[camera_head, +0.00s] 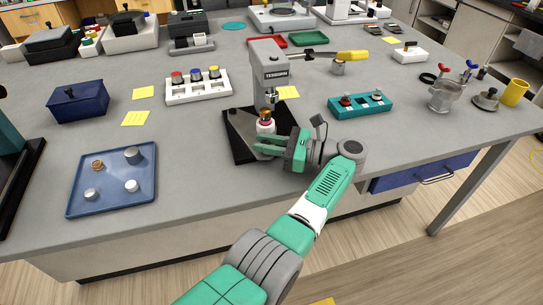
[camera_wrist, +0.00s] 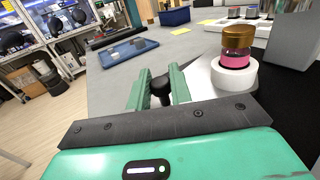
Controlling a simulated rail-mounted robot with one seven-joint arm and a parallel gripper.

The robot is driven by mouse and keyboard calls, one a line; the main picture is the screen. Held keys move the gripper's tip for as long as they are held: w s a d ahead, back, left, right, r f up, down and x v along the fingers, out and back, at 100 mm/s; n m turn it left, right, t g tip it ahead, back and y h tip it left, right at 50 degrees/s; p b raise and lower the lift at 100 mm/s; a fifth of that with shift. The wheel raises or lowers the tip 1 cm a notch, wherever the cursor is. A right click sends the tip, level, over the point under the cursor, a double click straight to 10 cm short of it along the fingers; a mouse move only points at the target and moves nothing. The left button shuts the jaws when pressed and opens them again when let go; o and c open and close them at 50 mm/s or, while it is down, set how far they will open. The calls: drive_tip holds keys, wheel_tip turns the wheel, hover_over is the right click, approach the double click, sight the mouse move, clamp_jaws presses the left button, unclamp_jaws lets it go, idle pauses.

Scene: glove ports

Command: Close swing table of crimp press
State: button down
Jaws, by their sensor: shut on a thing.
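The crimp press (camera_head: 270,65) is a grey upright unit with a yellow-tipped lever (camera_head: 352,56), on a black base (camera_head: 236,154). A vial (camera_head: 266,115) with a gold cap stands upright in a white round holder in front of the press head. In the wrist view the vial (camera_wrist: 236,58) shows pink contents, and its white holder (camera_wrist: 222,84) sits right of my fingers. My gripper (camera_head: 266,146) reaches in from the right, low beside the holder. Its green fingers are shut on a black knob (camera_wrist: 160,88) of the swing table. The swing table itself is mostly hidden.
A blue tray (camera_head: 112,190) with small parts lies to the left. A white rack (camera_head: 197,87) stands behind left and a teal rack (camera_head: 360,106) to the right. A blue box (camera_head: 79,101) stands further left. The bench between tray and press base is clear.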

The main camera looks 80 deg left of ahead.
drive_tip(key=shift+w, duration=0.15)
idle(0.4)
drive_tip(key=c, duration=1.3)
unclamp_jaws()
drive_tip(key=shift+a, duration=0.1)
drive_tip(key=shift+r, duration=0.2)
drive_tip(key=r+p, duration=0.3)
drive_tip(key=d+r+p, duration=0.1)
drive_tip(key=p, duration=0.1)
drive_tip(key=shift+s+r, duration=0.15)
drive_tip(key=shift+s, duration=0.1)
drive_tip(key=s+d+p, duration=0.3)
drive_tip(key=d+p, duration=0.1)
drive_tip(key=d, duration=0.3)
drive_tip(key=s+d+p, duration=0.3)
drive_tip(key=d+p, duration=0.1)
drive_tip(key=d, duration=0.2)
drive_tip(key=shift+d+r, duration=0.15)
drive_tip(key=shift+d, duration=0.2)
